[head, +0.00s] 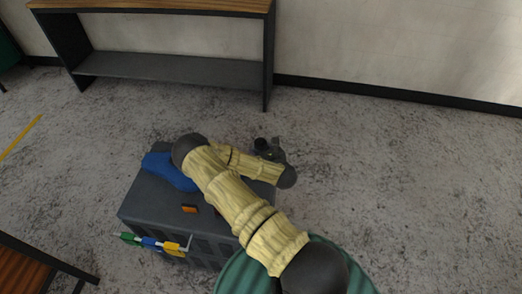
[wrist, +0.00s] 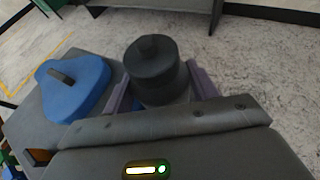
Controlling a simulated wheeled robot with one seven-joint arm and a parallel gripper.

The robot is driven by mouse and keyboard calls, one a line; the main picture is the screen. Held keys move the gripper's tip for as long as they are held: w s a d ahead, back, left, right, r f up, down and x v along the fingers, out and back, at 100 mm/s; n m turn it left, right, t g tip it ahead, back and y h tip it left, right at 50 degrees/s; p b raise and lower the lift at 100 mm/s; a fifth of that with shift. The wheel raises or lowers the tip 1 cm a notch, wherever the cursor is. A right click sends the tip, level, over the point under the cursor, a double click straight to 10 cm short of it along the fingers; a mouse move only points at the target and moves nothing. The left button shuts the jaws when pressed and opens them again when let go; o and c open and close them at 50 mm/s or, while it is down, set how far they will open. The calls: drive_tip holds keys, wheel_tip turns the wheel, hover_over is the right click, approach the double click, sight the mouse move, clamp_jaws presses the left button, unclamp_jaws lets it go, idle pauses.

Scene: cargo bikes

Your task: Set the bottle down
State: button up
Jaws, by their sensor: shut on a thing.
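A dark grey bottle (wrist: 152,70) with a narrower cap stands between the purple fingers of my gripper (wrist: 158,91) in the wrist view. The gripper is shut on it. In the head view my gripper (head: 268,150) is small and partly hidden by my arm, at the far right corner of a grey box. I cannot tell whether the bottle's base touches anything; its lower part is hidden by the gripper.
The grey box (head: 145,205) has a flat top with a blue saddle-shaped thing (head: 168,172) and a small orange block (head: 189,209). Coloured tags (head: 150,243) hang on its front. A shelf bench (head: 165,68) stands behind. Floor right is clear.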

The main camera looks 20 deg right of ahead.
drive_tip(key=shift+f, duration=0.2)
drive_tip(key=o, duration=1.3)
drive_tip(key=shift+c, duration=0.2)
drive_tip(key=shift+r, duration=0.15)
drive_tip(key=v, duration=1.2)
